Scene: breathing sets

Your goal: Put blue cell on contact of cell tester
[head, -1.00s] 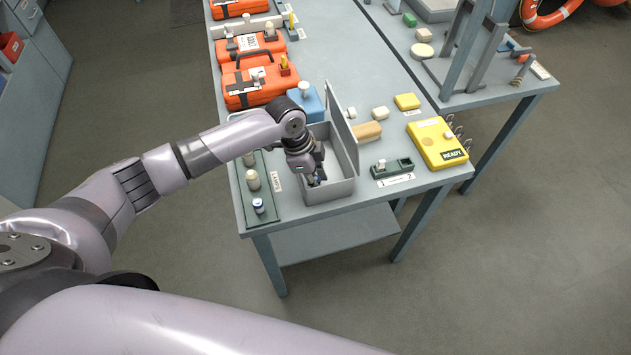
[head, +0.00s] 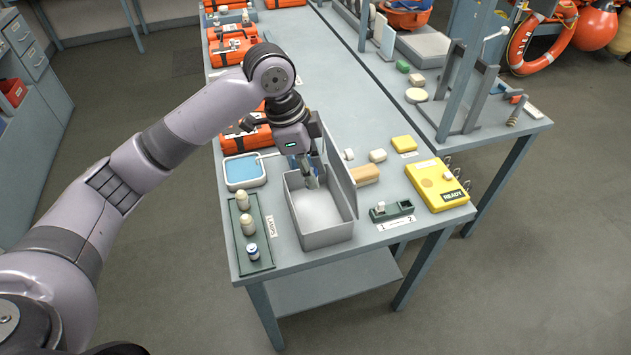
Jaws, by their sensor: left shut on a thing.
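My left gripper (head: 309,180) points down over the open grey metal box (head: 325,236), near its back end. Its fingers are shut on a small bluish thing, mostly hidden by them, which looks like the blue cell (head: 313,183). The yellow cell tester (head: 438,187) lies at the table's right edge, with a READY panel and a round tan spot on top. A small pale part stands on it. The gripper is well to the left of the tester. My right gripper is out of view.
The box's raised lid (head: 339,178) stands between my gripper and the tester. A green holder (head: 391,211), a tan block (head: 365,175) and a yellow block (head: 404,144) lie beyond it. A green tray (head: 264,218) with lamps and a blue-banded piece is at left.

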